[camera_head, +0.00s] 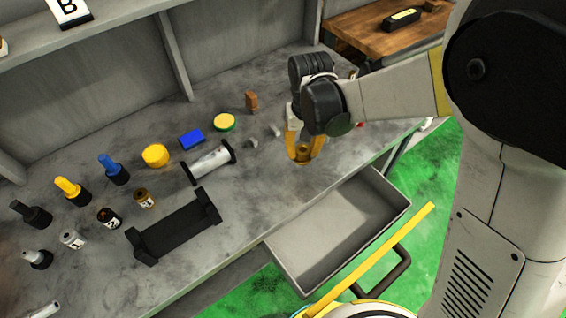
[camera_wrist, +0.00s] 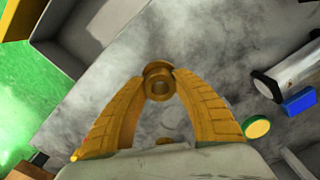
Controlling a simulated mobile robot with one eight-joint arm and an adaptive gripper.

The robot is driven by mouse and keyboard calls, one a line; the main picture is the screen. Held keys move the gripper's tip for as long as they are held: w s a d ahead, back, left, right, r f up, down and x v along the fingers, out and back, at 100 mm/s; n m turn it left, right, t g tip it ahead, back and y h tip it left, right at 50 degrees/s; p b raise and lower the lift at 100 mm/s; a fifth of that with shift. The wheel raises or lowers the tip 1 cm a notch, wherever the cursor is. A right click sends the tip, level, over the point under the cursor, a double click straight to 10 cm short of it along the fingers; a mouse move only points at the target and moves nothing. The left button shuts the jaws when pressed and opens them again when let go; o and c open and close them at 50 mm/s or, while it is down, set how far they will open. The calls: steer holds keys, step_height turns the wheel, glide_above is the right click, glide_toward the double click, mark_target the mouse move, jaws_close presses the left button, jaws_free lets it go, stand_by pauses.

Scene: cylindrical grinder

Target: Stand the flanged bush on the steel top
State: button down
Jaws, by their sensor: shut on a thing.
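The flanged bush (camera_wrist: 158,68) is a small bronze ring with a hole, seen between the fingertips in the wrist view. It also shows low between the fingers in the head view (camera_head: 302,149). My gripper (camera_head: 304,157) has yellow curved fingers, shut on the bush from both sides. The steel top (camera_head: 262,190) is the mottled grey bench surface under my gripper. The bush is over its right part, near the front edge; I cannot tell if it touches the surface.
An open grey drawer (camera_head: 335,228) juts out below the front edge. A shaft on a stand (camera_head: 208,162), a green-yellow disc (camera_head: 224,122), a blue block (camera_head: 191,140) and a black cradle (camera_head: 175,228) stand left. Several bottles are farther left. Bare top lies between cradle and gripper.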

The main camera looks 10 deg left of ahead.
steer(key=b, duration=0.1)
glide_above(286, 167)
step_height(286, 167, down, 3)
steer(key=shift+r, duration=0.1)
steer(key=shift+f+b, duration=1.1)
steer(key=shift+f, duration=0.8)
steer(key=shift+f, duration=0.25)
steer(key=c, duration=1)
jaws_free()
steer(key=shift+r, duration=0.1)
steer(key=shift+c, duration=0.2)
steer(key=shift+r, duration=0.1)
